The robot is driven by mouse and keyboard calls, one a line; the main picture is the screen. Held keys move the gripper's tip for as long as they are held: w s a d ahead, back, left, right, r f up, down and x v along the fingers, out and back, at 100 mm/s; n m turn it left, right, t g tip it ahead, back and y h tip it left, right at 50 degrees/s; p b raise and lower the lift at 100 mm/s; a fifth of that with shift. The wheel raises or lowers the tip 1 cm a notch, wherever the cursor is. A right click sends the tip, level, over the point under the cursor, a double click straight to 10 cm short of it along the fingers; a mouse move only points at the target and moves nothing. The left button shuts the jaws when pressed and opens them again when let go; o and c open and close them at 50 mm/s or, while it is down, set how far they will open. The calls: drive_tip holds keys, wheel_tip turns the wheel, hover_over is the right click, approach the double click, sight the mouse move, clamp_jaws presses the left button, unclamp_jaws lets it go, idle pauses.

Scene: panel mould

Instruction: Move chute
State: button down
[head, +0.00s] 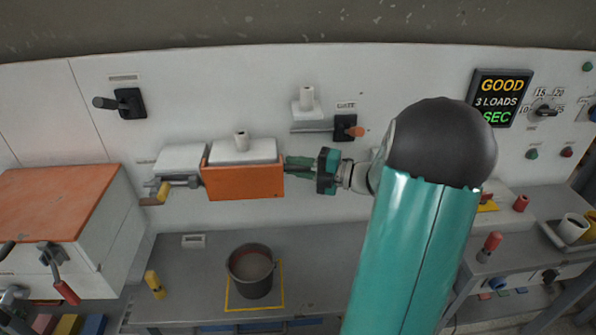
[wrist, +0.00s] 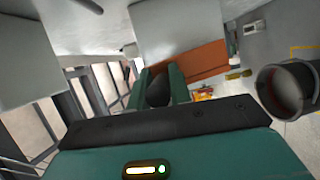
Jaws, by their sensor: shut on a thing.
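An orange-fronted box (head: 243,181) with a white top, which I take to be the chute, sits against the white wall panel in the head view. A short white peg stands on its top. Its orange face (wrist: 205,66) also shows in the wrist view, just beyond my fingers. My gripper (head: 292,164) is at the box's right end, with its fingers pointing left. In the wrist view my gripper (wrist: 158,92) is shut on a dark rounded knob (wrist: 158,91) between its two green fingers. The knob's join to the box is hidden.
A grey bucket (head: 252,271) stands in a yellow-outlined square on the grey counter (head: 330,260) below. A black lever (head: 124,103) and an orange-tipped lever (head: 351,129) are on the wall. An orange-topped cabinet (head: 62,205) stands left. A display (head: 499,98) reads "GOOD 3 LOADS SEC".

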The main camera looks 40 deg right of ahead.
drive_tip(key=shift+w+d, duration=0.25)
drive_tip(key=shift+w, duration=0.05)
idle(0.4)
drive_tip(key=c, duration=1.3)
unclamp_jaws()
drive_tip(key=shift+s, duration=0.1)
drive_tip(key=v, duration=1.3)
drive_tip(key=shift+s+d, duration=0.25)
